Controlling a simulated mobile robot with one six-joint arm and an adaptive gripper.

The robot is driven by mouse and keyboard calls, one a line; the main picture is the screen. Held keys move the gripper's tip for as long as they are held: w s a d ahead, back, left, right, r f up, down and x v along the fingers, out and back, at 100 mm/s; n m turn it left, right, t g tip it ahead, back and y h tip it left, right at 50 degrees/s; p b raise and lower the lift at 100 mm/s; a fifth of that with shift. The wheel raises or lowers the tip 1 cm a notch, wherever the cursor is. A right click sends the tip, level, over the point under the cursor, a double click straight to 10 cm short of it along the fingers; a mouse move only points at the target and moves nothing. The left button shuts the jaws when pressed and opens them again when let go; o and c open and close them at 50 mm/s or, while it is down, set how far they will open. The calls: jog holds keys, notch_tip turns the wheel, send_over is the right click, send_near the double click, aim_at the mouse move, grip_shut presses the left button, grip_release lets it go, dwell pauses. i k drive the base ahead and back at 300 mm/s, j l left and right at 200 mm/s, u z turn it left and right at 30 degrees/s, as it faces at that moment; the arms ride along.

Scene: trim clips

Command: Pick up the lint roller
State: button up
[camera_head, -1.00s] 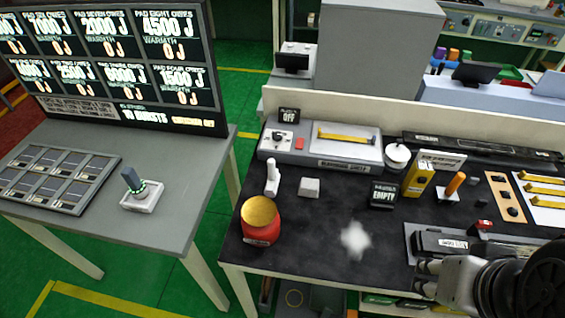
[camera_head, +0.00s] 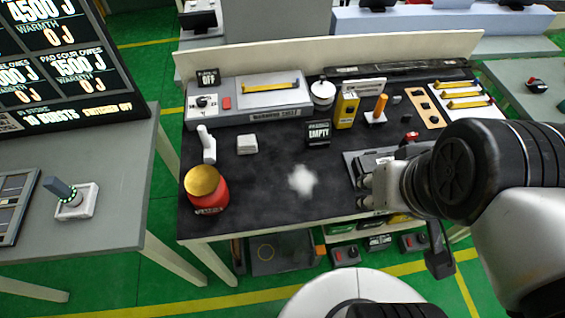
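A white piece with a narrow upright handle and a thicker lower part, which looks like the lint roller (camera_head: 208,147), stands at the left of the black bench top; it is too small to be sure. My gripper (camera_head: 366,192) is over the right front part of the bench, well to the right of that piece and apart from it. Its two fingertips point left with a gap between them and nothing visible in it. A white fluffy patch (camera_head: 302,180) lies on the bench between them.
A red jar with a gold lid (camera_head: 204,188) stands at the left front corner, near the white piece. A small white block (camera_head: 247,144) sits to its right. The front middle is fairly clear.

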aim_at(210, 143)
jog(key=j+z, duration=0.3)
jog(key=j, duration=0.35)
jog(key=j+z, duration=0.25)
jog(key=j, duration=0.4)
jog(key=k+j+z, duration=0.3)
jog(key=j, duration=0.3)
jog(key=i, duration=0.1)
